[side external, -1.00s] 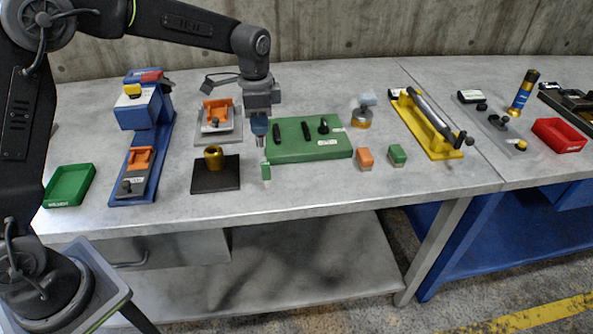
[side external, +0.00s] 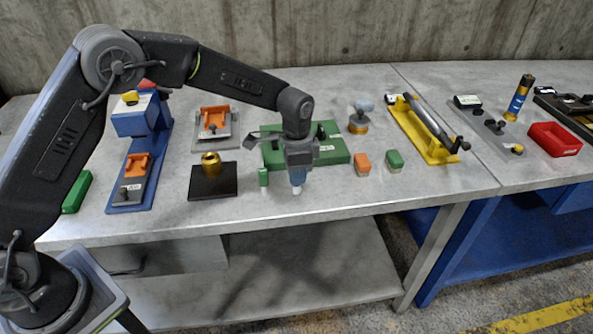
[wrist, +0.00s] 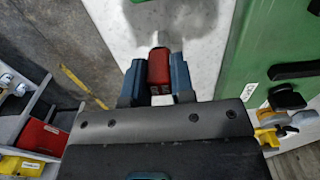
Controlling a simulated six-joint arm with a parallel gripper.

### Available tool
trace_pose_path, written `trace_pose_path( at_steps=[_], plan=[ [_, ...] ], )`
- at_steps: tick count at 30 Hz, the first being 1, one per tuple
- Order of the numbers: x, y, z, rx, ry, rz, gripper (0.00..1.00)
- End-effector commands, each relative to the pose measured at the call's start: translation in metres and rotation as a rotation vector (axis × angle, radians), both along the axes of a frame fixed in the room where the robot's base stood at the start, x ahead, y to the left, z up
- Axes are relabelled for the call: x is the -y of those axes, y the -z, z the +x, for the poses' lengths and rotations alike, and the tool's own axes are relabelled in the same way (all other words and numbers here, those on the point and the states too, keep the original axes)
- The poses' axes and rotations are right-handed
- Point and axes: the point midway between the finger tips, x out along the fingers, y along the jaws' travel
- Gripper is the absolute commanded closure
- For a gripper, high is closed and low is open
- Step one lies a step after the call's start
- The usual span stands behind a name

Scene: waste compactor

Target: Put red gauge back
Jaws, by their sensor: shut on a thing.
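The red gauge (wrist: 158,68) sits between the two blue fingers of my gripper (wrist: 157,80) in the wrist view, and the fingers are shut on it. In the side view my gripper (side external: 297,184) points down in front of the green board (side external: 340,152). A pale tip shows below the fingers; the gauge's red part is hidden there. I cannot tell how far the tip is from the table. A green gauge (side external: 263,177) stands upright just left of my gripper. The green board also shows in the wrist view (wrist: 262,45), with black parts on it.
An orange block (side external: 363,164) and a green block (side external: 394,161) stand right of the board. A yellow fixture (side external: 425,130) stands farther right. The table front is mostly clear.

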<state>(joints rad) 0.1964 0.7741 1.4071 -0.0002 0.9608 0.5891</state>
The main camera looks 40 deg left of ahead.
Motion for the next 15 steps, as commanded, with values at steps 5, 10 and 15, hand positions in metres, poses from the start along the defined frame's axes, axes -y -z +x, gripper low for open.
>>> trace_pose_path(
  at_steps=[5, 10, 15],
  plan=[
    [-0.0002, -0.0007, 0.0002, 0.001, 0.0, -0.001, 0.96],
    [-0.0002, 0.0024, 0.0001, 0.0, 0.0, 0.0, 0.73],
    [-0.0002, 0.0022, 0.0001, 0.0, 0.0, 0.0, 0.57]
  ],
)
